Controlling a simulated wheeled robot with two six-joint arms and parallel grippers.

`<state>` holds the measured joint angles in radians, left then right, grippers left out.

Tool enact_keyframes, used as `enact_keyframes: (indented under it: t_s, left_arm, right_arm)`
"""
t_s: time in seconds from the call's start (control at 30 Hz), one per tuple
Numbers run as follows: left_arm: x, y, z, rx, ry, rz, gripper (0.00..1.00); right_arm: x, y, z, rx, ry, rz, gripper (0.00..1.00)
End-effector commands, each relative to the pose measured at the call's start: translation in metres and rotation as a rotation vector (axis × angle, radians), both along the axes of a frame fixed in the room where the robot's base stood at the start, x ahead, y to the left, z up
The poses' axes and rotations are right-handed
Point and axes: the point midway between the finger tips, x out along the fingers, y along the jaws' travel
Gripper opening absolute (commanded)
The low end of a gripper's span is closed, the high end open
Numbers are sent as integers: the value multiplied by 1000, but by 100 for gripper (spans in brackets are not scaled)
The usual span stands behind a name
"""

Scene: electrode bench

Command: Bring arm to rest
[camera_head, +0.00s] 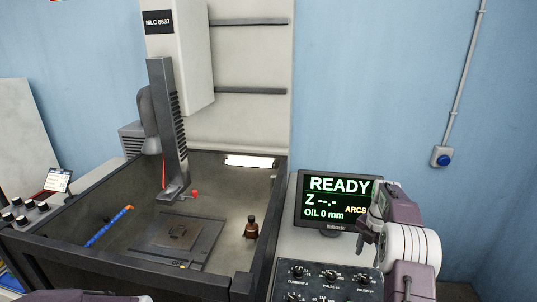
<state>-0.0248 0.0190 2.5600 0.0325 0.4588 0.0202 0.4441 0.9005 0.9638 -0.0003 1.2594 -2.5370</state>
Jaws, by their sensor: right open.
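My right arm comes in at the lower right. My right gripper (368,235) is in front of the right edge of the display screen (330,198) and partly covers it. It holds nothing that I can see, and its jaws are open. A sliver of my own body shows at the bottom left edge. My left gripper cannot be made out there.
A machine tank (70,262) with dark walls fills the left and centre. A plate (178,235), a small brown fixture (251,228) and an orange-tipped blue hose (108,227) are inside. A knob panel (325,278) is below the screen.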

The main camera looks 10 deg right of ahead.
Motion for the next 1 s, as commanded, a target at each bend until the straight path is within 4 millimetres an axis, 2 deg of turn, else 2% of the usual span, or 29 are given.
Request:
enact_keyframes:
  t_s: [0.07, 0.1, 0.17, 0.2, 0.27, 0.37, 0.43, 0.53, 0.6, 0.7, 0.8, 0.87, 0.9, 1.0]
  left_arm:
    - [0, 0, 0, 0, 0, 0, 36]
    - [0, 0, 0, 0, 0, 0, 36]
    - [0, 0, -1, 0, 0, 0, 36]
    - [0, 0, -1, 0, 0, 0, 36]
    - [0, 0, -2, 0, 0, 0, 36]
    - [0, 0, -2, 0, 0, 0, 36]
    - [0, 0, -2, 0, 0, 0, 36]
    - [0, 0, -3, 0, 0, 0, 36]
    - [0, 0, -3, 0, 0, 0, 36]
    - [0, 0, -3, 0, 0, 0, 36]
    - [0, 0, -3, 0, 0, 0, 36]
    - [0, 0, -3, 0, 0, 0, 36]
    - [0, 0, -3, 0, 0, 0, 36]
    - [0, 0, -3, 0, 0, 0, 36]
  right_arm:
    - [14, 16, 26, -22, -48, 40, 48]
    - [18, 30, 41, -29, -66, 69, 48]
    - [13, 59, 59, -26, -69, 119, 48]
    - [6, 79, 67, -23, -65, 154, 48]
    - [-7, 106, 74, -17, -61, 177, 48]
    - [-34, 146, 78, -4, -62, 94, 48]
    - [-60, 172, 74, 10, -62, -31, 48]
    - [-109, 203, 58, 32, -55, -324, 48]
    - [-146, 218, 41, 47, -48, -595, 48]
    - [-194, 226, 14, 60, -31, -1018, 48]
    - [-229, 224, -10, 60, -11, -1438, 48]
    - [-239, 224, -20, 63, -8, -1652, 48]
    - [-239, 224, -23, 78, -16, -1773, 48]
    - [-227, 224, -22, 130, -42, -1990, 48]
